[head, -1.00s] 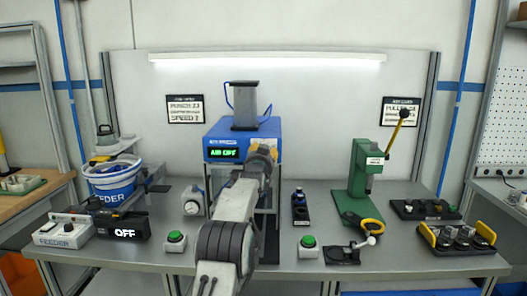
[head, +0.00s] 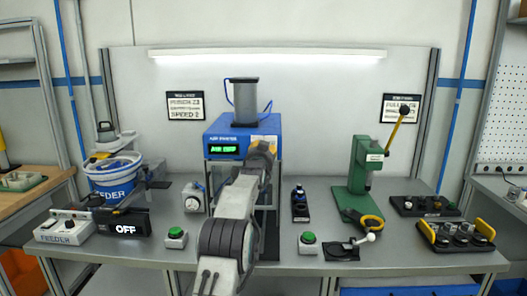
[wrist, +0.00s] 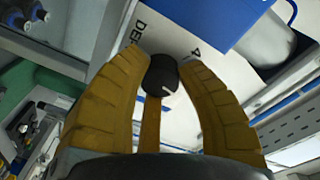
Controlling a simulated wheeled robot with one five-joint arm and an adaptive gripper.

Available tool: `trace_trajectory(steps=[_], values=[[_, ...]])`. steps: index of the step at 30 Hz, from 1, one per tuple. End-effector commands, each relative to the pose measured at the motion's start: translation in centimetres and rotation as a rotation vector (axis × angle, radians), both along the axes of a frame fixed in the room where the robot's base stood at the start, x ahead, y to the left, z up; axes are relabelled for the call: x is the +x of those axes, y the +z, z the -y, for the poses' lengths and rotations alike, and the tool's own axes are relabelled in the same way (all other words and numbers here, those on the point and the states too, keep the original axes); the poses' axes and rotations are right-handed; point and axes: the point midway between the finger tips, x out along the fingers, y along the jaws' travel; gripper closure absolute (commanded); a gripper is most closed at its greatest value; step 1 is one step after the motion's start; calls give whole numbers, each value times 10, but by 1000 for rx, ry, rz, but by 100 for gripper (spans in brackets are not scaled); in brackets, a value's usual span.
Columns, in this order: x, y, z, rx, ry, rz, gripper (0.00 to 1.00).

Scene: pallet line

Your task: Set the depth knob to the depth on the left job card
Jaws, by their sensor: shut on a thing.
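The black depth knob (wrist: 161,75) with a white pointer line sits on a white panel (wrist: 183,38) that shows the letters "DE" and a "4". In the head view my gripper (head: 264,149) is at the right front of the blue air press (head: 222,133), and the knob is hidden there. The left job card (head: 185,105) hangs on the back wall, left of the press. Its lines are blurred; I cannot read a depth on it for sure.
The press has a green lit display (head: 225,149). A green lever press (head: 362,180) stands to the right, below the right job card (head: 400,108). A feeder bowl (head: 115,180) stands at the left. Green buttons (head: 176,233) and (head: 308,238) line the bench front.

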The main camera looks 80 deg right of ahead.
Motion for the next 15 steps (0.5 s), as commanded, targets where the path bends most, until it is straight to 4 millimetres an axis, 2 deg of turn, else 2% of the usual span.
trace_trajectory(steps=[1,3,15], values=[[-1,2,0,-4,-1,0,93],[-1,2,0,-4,-1,0,99],[-1,3,0,-6,-1,9,100]])
